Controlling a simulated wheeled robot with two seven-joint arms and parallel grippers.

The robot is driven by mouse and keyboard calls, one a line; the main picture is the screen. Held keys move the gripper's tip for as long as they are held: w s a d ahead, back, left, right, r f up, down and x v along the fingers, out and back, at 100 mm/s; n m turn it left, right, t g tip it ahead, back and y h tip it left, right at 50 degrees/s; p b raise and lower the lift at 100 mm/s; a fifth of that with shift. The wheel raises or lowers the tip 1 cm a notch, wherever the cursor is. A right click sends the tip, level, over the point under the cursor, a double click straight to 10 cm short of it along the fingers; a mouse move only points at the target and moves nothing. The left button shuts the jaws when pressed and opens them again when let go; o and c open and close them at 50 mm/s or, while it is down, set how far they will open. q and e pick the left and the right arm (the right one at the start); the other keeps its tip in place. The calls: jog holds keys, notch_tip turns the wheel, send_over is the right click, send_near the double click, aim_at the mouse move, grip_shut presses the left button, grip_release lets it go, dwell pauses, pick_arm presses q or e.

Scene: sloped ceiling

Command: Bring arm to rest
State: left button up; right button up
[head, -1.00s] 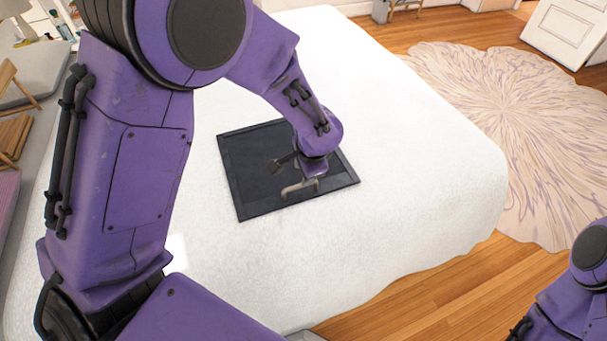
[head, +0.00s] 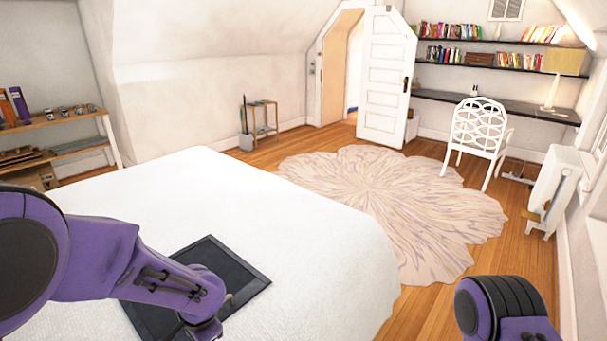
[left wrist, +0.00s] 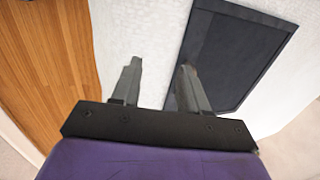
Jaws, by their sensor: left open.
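My left arm reaches in from the left in the head view, over the white bed (head: 310,235). Its wrist is above a flat black tray-like panel (head: 250,283) lying on the bed. My left gripper (left wrist: 160,66) is open and empty in the left wrist view. One finger is over the white cover and the other overlaps the edge of the black panel (left wrist: 230,60). In the head view the gripper is mostly hidden behind the wrist and the lower frame edge. Part of my right arm shows at the lower right; its gripper is out of view.
A pale round-edged rug (head: 390,205) lies on the wooden floor (head: 515,240) beyond the bed. A white chair (head: 478,135) stands by a dark desk (head: 500,106). A white radiator (head: 553,190) is at the right wall. A shelf (head: 55,123) stands at the far left.

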pick_arm(q)
jog(key=s+d+f+n+h, duration=0.1)
jog(key=s+f+n+h, duration=0.1)
jog(key=s+f+n, duration=0.35)
jog(key=s+d+f+n+h, duration=0.1)
jog(key=s+f+n+h, duration=0.1)
jog(key=s+f, duration=0.6)
jog(key=s+a+f+n+t+y, duration=0.1)
jog(key=s+a+f+n+y, duration=0.3)
jog(key=s+a+f+n, duration=0.3)
jog(key=s+a, duration=0.3)
jog(key=s, duration=0.3)
jog(key=shift+s+f+y, duration=0.15)
jog(key=shift+s+y, duration=0.05)
jog(key=shift+y, duration=0.1)
jog(key=shift+n, duration=0.25)
